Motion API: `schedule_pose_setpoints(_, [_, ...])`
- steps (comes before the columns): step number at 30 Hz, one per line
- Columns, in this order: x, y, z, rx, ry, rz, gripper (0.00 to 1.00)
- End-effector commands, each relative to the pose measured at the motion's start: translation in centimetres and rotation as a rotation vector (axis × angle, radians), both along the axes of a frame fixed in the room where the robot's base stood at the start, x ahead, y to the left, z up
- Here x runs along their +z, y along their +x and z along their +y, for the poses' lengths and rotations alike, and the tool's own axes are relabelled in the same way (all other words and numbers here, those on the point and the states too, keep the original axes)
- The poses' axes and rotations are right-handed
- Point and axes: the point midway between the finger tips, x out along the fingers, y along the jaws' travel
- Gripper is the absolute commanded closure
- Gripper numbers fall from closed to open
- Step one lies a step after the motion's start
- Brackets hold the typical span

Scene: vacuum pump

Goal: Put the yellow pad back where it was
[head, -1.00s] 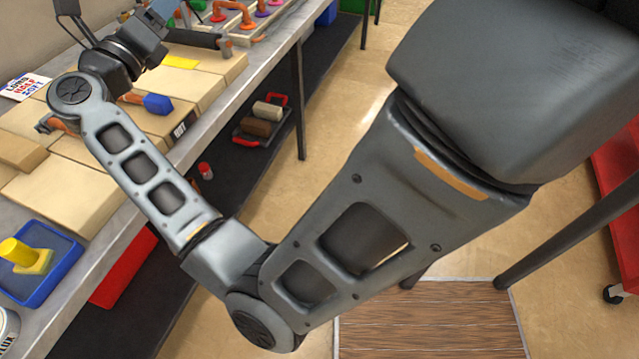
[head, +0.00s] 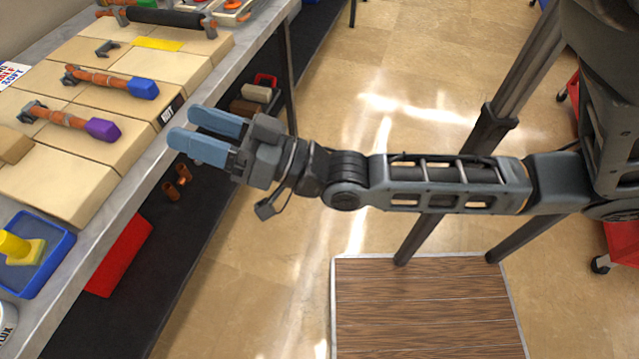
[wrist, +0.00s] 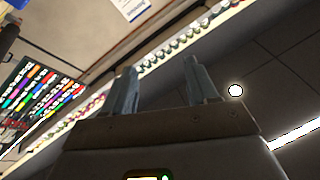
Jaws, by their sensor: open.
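A flat yellow patch (head: 158,44) lies on a tan block at the back of the bench in the head view. A yellow square pad with a yellow cylinder on it (head: 30,252) sits in a blue tray (head: 52,262) at the left edge. I cannot tell for certain which one is the task's pad. My gripper (head: 184,127) is open and empty, its two blue fingers pointing left at the bench's front edge. It is apart from both yellow things. The wrist view shows the open fingers (wrist: 160,88) with nothing between them.
Tan blocks (head: 50,190) cover the bench, with a blue-ended tool (head: 110,82) and a purple-ended tool (head: 75,122) on them. A black-handled tool (head: 165,18) lies at the back. A red box (head: 120,255) is on the lower shelf.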

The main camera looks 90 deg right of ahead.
Motion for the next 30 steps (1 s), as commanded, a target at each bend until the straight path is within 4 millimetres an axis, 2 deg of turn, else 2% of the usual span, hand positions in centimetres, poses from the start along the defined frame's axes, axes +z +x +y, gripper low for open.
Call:
schedule_pose_setpoints(1, [-1.2,-1.8,1.3,0.01,-0.04,0.087,0.42])
schedule_pose_setpoints(6, [-4.4,-7.4,5.8,0.054,-0.163,0.344,0.42])
schedule_pose_setpoints(9, [-5.4,-10.5,8.0,0.077,-0.222,0.473,0.42])
schedule_pose_setpoints(13, [-6.1,-13.4,10.0,0.101,-0.272,0.593,0.42])
schedule_pose_setpoints(18, [-6.3,-15.0,11.2,0.116,-0.301,0.663,0.42])
schedule_pose_setpoints(26, [-6.3,-15.1,11.3,0.118,-0.306,0.669,0.42])
schedule_pose_setpoints(29, [-6.9,-15.1,11.3,0.118,-0.304,0.668,0.42])
schedule_pose_setpoints(30, [-7.1,-15.1,11.3,0.118,-0.304,0.668,0.46])
